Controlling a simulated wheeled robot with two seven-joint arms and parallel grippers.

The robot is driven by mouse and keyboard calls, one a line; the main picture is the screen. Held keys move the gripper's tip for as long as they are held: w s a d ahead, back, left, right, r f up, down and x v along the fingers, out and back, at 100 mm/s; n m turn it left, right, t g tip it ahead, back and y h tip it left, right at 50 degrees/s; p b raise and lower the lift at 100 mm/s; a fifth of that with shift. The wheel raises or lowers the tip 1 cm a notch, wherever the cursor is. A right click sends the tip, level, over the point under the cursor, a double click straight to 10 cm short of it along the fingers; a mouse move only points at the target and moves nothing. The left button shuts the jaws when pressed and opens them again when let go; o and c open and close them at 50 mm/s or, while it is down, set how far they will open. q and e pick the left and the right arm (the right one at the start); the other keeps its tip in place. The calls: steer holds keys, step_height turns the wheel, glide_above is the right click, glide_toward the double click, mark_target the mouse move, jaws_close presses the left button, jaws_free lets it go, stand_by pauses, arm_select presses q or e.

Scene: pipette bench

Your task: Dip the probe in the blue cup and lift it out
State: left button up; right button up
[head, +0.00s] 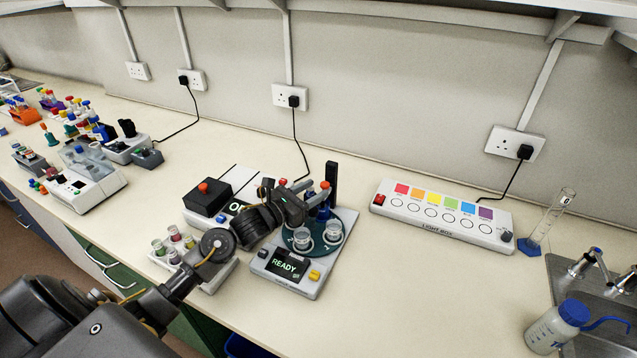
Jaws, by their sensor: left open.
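My left arm reaches in from the lower left, and its dark left gripper (304,206) is over the back left of the turntable device. The gripper is open, and its fingers are small and partly merged with dark parts behind. A blue upright piece with a red-orange top (324,187), possibly the probe, stands just right of the gripper, beside a black post (331,172). I cannot tell whether they touch. Two clear cups (333,232) (303,238) sit on the dark green turntable (325,252). No cup shows clearly as blue. My right gripper is not in view.
The turntable device's display (287,263) reads READY. A white rack (219,276) with several small coloured cups is partly behind my arm. A black box with a red button (205,197) stands behind. A light box (440,215) is right, with clear bench (420,300) in front.

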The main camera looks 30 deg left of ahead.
arm_select(q)
steer(key=shift+x, duration=1.2)
jaws_close()
